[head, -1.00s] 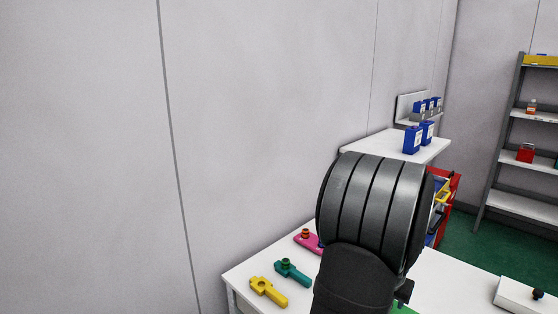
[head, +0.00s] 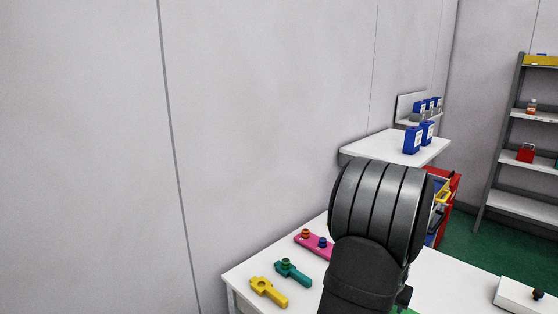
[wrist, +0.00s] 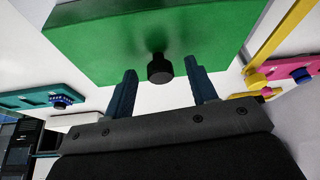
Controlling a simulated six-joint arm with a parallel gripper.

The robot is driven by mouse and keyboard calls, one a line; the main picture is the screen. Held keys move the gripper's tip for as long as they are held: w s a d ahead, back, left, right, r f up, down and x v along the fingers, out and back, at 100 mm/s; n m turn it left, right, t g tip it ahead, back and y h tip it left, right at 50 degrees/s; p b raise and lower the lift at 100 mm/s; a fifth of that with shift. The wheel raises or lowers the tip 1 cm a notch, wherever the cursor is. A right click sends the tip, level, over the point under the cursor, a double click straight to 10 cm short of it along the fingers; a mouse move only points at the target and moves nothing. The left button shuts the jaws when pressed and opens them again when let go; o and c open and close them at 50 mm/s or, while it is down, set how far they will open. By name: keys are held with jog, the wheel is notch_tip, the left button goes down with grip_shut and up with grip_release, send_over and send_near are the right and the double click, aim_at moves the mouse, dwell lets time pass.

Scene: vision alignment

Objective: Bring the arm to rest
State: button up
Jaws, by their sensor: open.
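My gripper (wrist: 163,78) shows in the wrist view with its two dark fingers apart and nothing gripped between them. A green block (wrist: 100,40) with a black knob (wrist: 159,69) lies beyond the fingertips. The knob appears between the fingertips in the picture; I cannot tell how far away it is. A small part of something green (head: 403,297) shows beside the link.
On the white table (head: 245,277) lie a yellow piece (head: 272,294), a teal piece (head: 295,274) and a pink piece (head: 318,248). A white block (head: 520,295) lies at the right. Blue boxes (head: 412,140) stand on a bench behind. A grey shelf rack (head: 497,150) stands far right.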

jog(key=v, duration=1.6)
jog(key=x, duration=1.7)
notch_tip(320, 180, up, 10)
jog(key=f, duration=0.9)
jog(key=shift+s+a+f, duration=0.15)
jog(key=shift+s, duration=0.05)
jog(key=v, duration=0.8)
jog(key=shift+w+f, duration=0.1)
jog(key=shift+w, duration=0.05)
